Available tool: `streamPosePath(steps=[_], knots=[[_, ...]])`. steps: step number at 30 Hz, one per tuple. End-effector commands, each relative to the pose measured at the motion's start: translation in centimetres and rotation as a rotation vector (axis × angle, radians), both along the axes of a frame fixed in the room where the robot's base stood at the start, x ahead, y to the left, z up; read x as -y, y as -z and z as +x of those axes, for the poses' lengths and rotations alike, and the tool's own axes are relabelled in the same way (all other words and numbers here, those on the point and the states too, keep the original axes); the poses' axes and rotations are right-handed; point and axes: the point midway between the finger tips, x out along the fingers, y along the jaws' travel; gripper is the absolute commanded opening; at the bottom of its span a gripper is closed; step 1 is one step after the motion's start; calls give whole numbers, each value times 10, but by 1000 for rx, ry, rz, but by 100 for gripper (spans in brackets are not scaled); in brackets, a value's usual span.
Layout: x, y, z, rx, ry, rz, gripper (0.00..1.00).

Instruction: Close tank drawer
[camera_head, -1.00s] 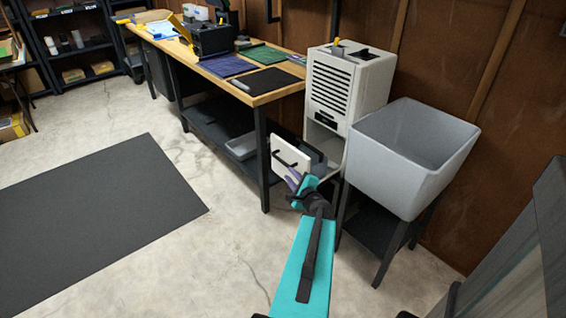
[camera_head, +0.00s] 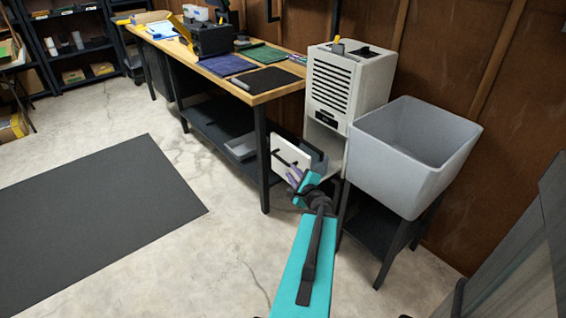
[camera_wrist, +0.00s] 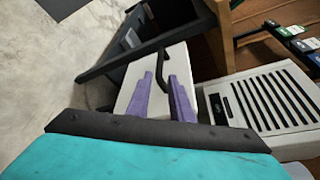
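The tank drawer's white front panel (camera_head: 283,150) stands pulled out at the bottom of the white dehumidifier (camera_head: 338,80), with its dark tank behind it. The panel (camera_wrist: 135,92) and its black handle (camera_wrist: 153,62) also show in the wrist view. My gripper (camera_head: 294,174) is low in front of the panel, close to the handle. In the wrist view its two purple fingers (camera_wrist: 160,76) stand apart with a gap, and part of the handle shows between them. I cannot tell whether the fingers touch the handle or panel.
A grey utility sink (camera_head: 410,165) on a dark stand is right of the dehumidifier. A workbench (camera_head: 265,97) with a leg close to the drawer stands on the left. A dark mat (camera_head: 90,220) lies on open concrete floor at left.

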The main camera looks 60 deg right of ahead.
Motion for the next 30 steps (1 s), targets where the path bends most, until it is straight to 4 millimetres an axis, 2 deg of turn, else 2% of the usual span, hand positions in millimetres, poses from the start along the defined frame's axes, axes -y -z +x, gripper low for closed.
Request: streamPosePath(steps=[30], knots=[[15, 7, 16, 1, -1, -2, 20]])
